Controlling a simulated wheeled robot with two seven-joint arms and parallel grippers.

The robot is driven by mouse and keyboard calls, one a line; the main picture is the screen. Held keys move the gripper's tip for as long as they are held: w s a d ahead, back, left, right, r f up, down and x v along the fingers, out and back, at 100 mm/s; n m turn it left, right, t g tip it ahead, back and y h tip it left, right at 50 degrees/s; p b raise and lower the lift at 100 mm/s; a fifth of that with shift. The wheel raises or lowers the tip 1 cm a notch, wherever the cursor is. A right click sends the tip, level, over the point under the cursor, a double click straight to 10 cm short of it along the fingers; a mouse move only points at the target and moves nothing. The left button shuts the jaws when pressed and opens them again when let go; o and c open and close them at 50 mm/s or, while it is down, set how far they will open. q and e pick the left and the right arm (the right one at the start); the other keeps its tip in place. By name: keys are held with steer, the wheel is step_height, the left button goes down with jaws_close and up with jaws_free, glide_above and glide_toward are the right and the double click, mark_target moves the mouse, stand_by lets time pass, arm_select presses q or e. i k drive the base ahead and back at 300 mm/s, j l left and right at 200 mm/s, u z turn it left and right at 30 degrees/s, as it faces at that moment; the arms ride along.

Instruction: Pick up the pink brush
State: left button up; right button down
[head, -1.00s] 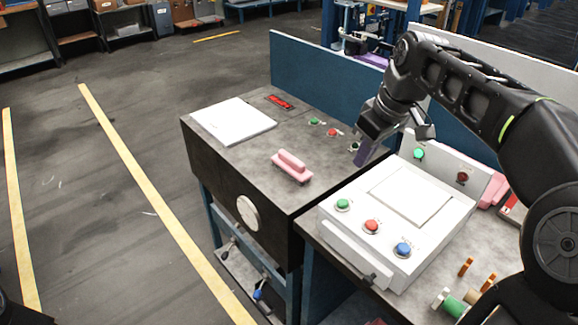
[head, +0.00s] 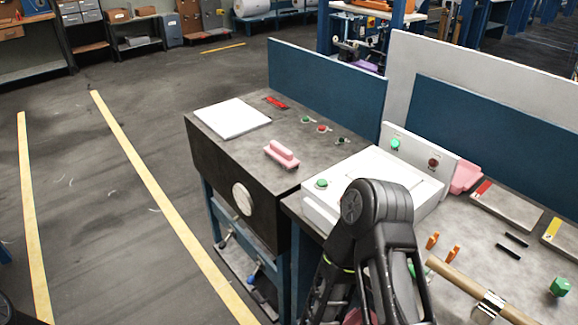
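The pink brush (head: 281,154) lies on the grey top of the dark cabinet, near its front edge, with its handle ridge upward. Nothing touches it. A black arm of mine rises from the bottom, in front of the white button box (head: 338,176), and bends there. The gripper at its end is not visible. My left gripper is also out of view.
A white board (head: 232,117) lies left of the brush, with a red item (head: 277,102) and several small buttons behind. A blue partition (head: 325,100) backs the cabinet. Another pink object (head: 465,178) sits beside the button panel. A wooden rod (head: 470,288) lies at lower right.

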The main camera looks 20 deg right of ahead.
mark_target(281, 157)
steer(key=z, duration=0.6)
steer(key=i+j+z, duration=0.1)
steer(key=z, duration=0.3)
steer(key=j+z, duration=0.45)
steer(key=i+j+z, duration=0.1)
steer(key=z, duration=0.3)
steer(key=j+z, duration=0.55)
steer(key=z, duration=0.25)
steer(key=k+j+z, duration=0.1)
steer(key=j, duration=0.3)
steer(key=k+j, duration=0.15)
steer(key=j, duration=0.25)
steer(key=k+j+z, duration=0.15)
steer(key=j, duration=0.2)
steer(key=k+j+z, duration=0.1)
steer(key=j, duration=0.3)
steer(key=k+j+z, duration=0.1)
steer(key=k+j, duration=0.15)
steer(key=j, duration=0.1)
